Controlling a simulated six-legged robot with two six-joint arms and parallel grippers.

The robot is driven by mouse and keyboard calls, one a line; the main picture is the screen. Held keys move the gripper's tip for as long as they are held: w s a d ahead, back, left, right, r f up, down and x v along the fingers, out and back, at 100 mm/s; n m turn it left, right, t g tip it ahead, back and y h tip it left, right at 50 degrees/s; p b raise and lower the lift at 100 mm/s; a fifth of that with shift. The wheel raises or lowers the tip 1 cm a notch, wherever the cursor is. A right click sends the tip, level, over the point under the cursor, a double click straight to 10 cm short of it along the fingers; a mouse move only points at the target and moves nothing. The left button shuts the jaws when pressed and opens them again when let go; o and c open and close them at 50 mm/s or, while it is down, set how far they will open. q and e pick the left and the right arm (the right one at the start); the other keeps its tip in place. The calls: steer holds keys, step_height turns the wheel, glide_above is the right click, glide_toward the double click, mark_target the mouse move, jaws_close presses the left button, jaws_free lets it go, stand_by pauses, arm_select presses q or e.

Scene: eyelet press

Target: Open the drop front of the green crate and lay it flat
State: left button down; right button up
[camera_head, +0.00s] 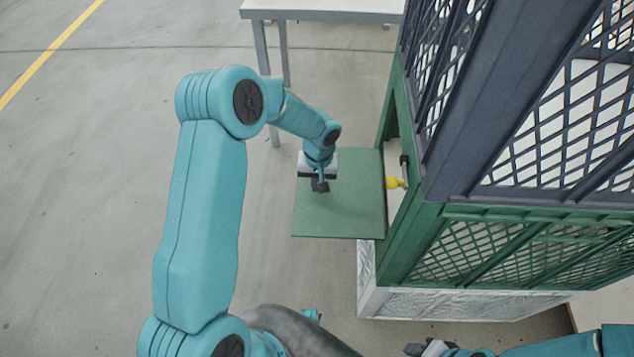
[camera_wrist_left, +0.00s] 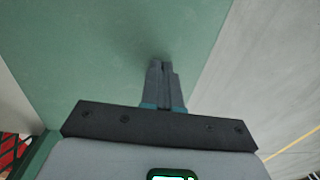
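The green crate (camera_head: 425,245) stands at the right in the head view. Its drop front (camera_head: 345,215), a plain green panel, sticks out to the left from the crate's open side and looks about level. My left gripper (camera_head: 320,186) is over the panel, fingers pointing down at it. In the left wrist view the fingers (camera_wrist_left: 162,80) are together with nothing between them, close to the panel (camera_wrist_left: 90,50); I cannot tell whether they touch it. My right gripper (camera_head: 425,348) is at the bottom edge, partly cut off, its fingers unclear.
A dark blue lattice crate (camera_head: 460,150) is stacked on the green one, which rests on a pale block (camera_head: 372,290). A yellow knob (camera_head: 394,182) shows in the opening. A white table (camera_head: 330,8) stands at the back. The floor at left is clear.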

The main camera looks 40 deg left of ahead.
arm_select(q)
steer(key=shift+s+f, duration=0.15)
steer(key=shift+f, duration=0.1)
steer(key=r+p, duration=0.1)
steer(key=r, duration=0.1)
steer(key=r+p, duration=0.2)
steer(key=r, duration=0.1)
steer(key=shift+w+a+r, duration=0.1)
steer(key=shift+w+r, duration=0.1)
steer(key=shift+r, duration=0.05)
step_height(320, 180, up, 9)
steer(key=shift+s, duration=0.15)
